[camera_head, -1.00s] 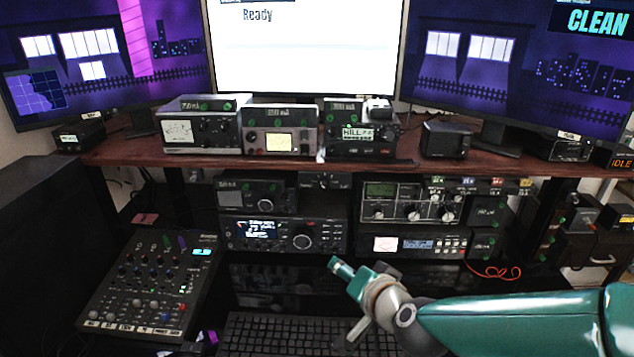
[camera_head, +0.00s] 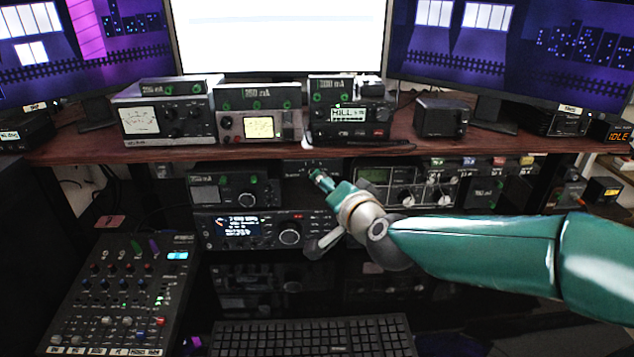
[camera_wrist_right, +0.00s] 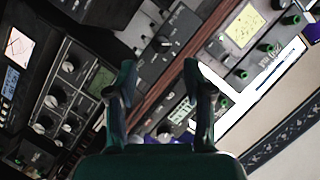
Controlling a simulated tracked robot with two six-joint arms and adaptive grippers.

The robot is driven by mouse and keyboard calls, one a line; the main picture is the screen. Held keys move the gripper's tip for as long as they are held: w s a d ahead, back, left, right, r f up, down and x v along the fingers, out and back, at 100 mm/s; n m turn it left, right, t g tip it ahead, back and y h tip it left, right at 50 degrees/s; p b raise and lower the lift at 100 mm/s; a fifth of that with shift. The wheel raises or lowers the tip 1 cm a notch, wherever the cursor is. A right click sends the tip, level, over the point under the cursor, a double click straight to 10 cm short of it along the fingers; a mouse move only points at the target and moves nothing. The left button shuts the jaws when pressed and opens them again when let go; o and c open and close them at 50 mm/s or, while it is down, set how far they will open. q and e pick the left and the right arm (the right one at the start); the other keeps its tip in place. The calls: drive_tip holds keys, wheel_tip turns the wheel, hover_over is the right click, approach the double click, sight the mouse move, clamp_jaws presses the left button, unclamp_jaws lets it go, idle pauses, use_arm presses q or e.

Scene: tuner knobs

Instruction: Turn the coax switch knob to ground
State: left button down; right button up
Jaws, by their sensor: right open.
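The coax switch is a small dark box (camera_head: 322,164) mounted under the wooden shelf in the head view, above the gap between the radios. My right gripper (camera_head: 320,178) is just in front of and below the switch in the head view. In the right wrist view its two fingers (camera_wrist_right: 159,74) are spread with nothing between them, and they look apart from the knob. My left gripper is not in view.
The wooden shelf (camera_head: 400,152) runs close above the gripper, with several meters and radios on it. A radio (camera_head: 236,190) stands left of the gripper and a tuner with knobs (camera_head: 405,195) right of it. A mixer (camera_head: 120,290) and keyboard (camera_head: 310,338) are below.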

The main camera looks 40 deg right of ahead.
drive_tip(key=x, duration=0.6)
drive_tip(key=shift+w, duration=0.25)
drive_tip(key=shift+f, duration=0.1)
